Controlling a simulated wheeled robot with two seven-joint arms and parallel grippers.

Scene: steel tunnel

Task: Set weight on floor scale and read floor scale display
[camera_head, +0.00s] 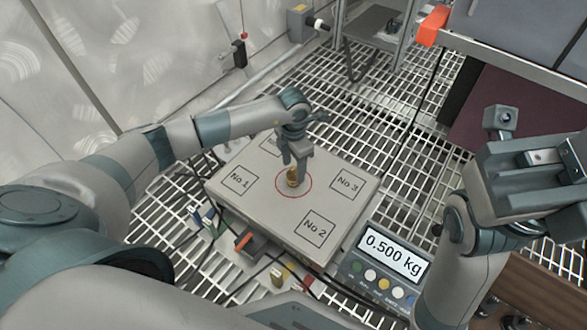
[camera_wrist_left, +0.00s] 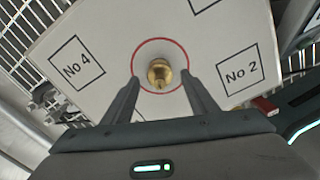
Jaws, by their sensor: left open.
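The brass weight (camera_head: 293,177) stands inside the red circle in the middle of the floor scale's pale platform (camera_head: 270,218). My left gripper (camera_head: 294,160) is right above and around it, fingers pointing down and partly hiding it. In the left wrist view the weight (camera_wrist_left: 160,73) sits between and just beyond the two open fingers (camera_wrist_left: 160,95), with a gap on each side. The floor scale display (camera_head: 394,250) reads 0.500 kg. My right gripper (camera_head: 535,165) is at the right, away from the scale; its finger opening is unclear.
The platform has marked squares such as No 1 (camera_head: 239,180), No 2 (camera_head: 315,228) and No 3 (camera_head: 347,181). Cables and small parts (camera_head: 262,255) lie in front of the scale. Metal grating (camera_head: 390,130) surrounds it. A wooden box (camera_head: 530,290) is at the lower right.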

